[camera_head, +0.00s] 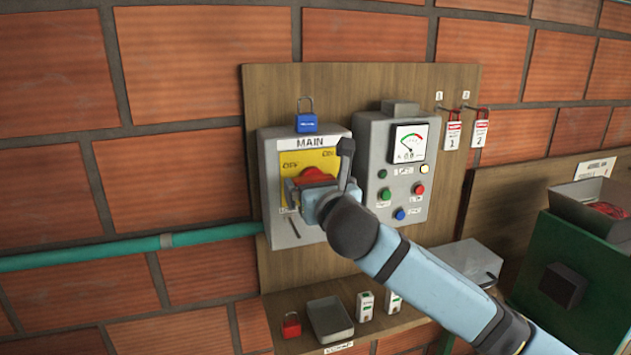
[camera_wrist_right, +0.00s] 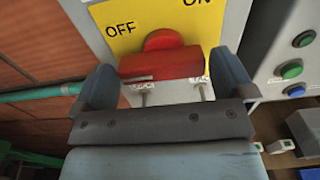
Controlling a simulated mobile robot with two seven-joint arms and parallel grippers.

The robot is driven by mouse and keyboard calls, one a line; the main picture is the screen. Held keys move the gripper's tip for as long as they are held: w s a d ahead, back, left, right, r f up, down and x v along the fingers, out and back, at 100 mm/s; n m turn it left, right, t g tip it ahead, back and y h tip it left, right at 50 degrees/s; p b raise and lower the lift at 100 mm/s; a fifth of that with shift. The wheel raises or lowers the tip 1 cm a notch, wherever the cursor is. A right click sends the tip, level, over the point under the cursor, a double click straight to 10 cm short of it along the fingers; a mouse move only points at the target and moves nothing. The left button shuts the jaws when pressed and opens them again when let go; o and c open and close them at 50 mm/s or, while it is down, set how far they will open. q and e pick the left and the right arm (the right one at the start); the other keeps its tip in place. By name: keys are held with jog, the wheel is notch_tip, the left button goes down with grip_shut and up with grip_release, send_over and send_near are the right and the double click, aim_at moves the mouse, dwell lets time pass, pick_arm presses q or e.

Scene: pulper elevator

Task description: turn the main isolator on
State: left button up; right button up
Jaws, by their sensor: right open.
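The main isolator is a grey box (camera_head: 280,217) labelled MAIN, with a yellow plate (camera_head: 323,160) and a red handle (camera_head: 318,175). In the right wrist view the red handle (camera_wrist_right: 160,66) shows a rounded knob above a bar lying roughly level. OFF is printed at the upper left of the plate and ON at the upper right. My right gripper (camera_head: 312,187) is in front of the handle. In the right wrist view its open fingers (camera_wrist_right: 165,82) stand left and right of the handle, with gaps visible. My left gripper is out of view.
A blue padlock (camera_head: 306,122) is at the isolator's top edge. Right of it is a control box (camera_head: 375,150) with a gauge and coloured buttons. Two tags hang further right. A shelf below holds a red padlock (camera_head: 291,325) and a grey tray (camera_head: 330,320). A green pipe (camera_head: 130,247) runs left.

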jog(key=shift+w+a, duration=0.15)
jog(key=shift+w, duration=0.35)
jog(key=c, duration=0.7)
jog(key=shift+o, duration=0.3)
